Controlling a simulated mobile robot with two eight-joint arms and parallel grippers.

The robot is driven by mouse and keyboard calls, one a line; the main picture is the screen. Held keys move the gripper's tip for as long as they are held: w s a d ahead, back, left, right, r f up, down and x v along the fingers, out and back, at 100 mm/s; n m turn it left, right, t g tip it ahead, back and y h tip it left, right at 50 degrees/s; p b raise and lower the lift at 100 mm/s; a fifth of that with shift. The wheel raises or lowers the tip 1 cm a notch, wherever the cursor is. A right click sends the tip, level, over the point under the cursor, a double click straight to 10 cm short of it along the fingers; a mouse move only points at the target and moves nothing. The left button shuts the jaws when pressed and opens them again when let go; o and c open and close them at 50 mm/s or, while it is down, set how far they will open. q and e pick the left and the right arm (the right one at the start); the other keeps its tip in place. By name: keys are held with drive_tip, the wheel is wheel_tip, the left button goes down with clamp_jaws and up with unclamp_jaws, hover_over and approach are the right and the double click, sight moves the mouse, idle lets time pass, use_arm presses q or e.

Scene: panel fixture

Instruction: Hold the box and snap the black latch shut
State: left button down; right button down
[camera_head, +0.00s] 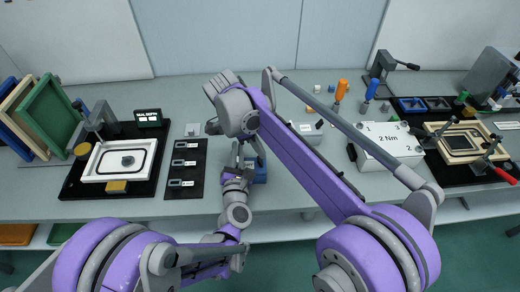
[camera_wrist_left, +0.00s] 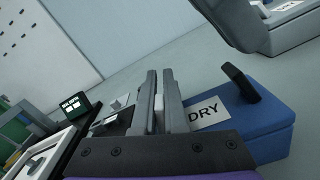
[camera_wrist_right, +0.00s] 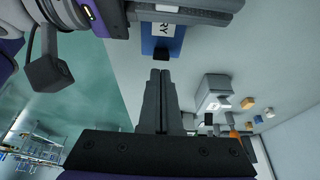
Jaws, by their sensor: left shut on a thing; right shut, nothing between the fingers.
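The blue box (camera_wrist_left: 265,130) with a white DRY label stands on the bench in the left wrist view. Its black latch (camera_wrist_left: 240,82) sticks up at a tilt from the box. My left gripper (camera_wrist_left: 162,75) is shut on the box at its label end. In the right wrist view the box (camera_wrist_right: 165,37) is partly hidden by my left gripper, and the latch (camera_wrist_right: 161,55) lies just ahead of my right fingertips. My right gripper (camera_wrist_right: 160,75) is shut and empty. In the head view my arms hide most of the box (camera_head: 260,175).
A grey box (camera_wrist_right: 212,92) stands on the bench beside the right gripper. In the head view a black plate with several slots (camera_head: 185,168) and a white-framed fixture (camera_head: 118,160) are left; a white 2 Nm box (camera_head: 388,145) is right. The bench's front edge is close.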

drive_tip(key=d+r, duration=0.2)
drive_tip(key=d, duration=0.2)
wheel_tip(320, 180, up, 7)
hover_over(251, 165)
drive_tip(key=shift+r, duration=0.1)
use_arm(q)
drive_tip(key=c, duration=0.9)
unclamp_jaws()
drive_tip(key=s, duration=1.1)
drive_tip(key=shift+s+a, duration=0.25)
drive_tip(key=shift+s, duration=0.15)
drive_tip(key=s+r, duration=0.1)
drive_tip(key=s+a+r+p, duration=0.1)
drive_tip(key=s, duration=0.1)
drive_tip(key=s+a+r, duration=0.1)
drive_tip(key=shift+s+a, duration=0.1)
drive_tip(key=shift+s, duration=0.25)
use_arm(e)
drive_tip(key=shift+r, duration=0.7)
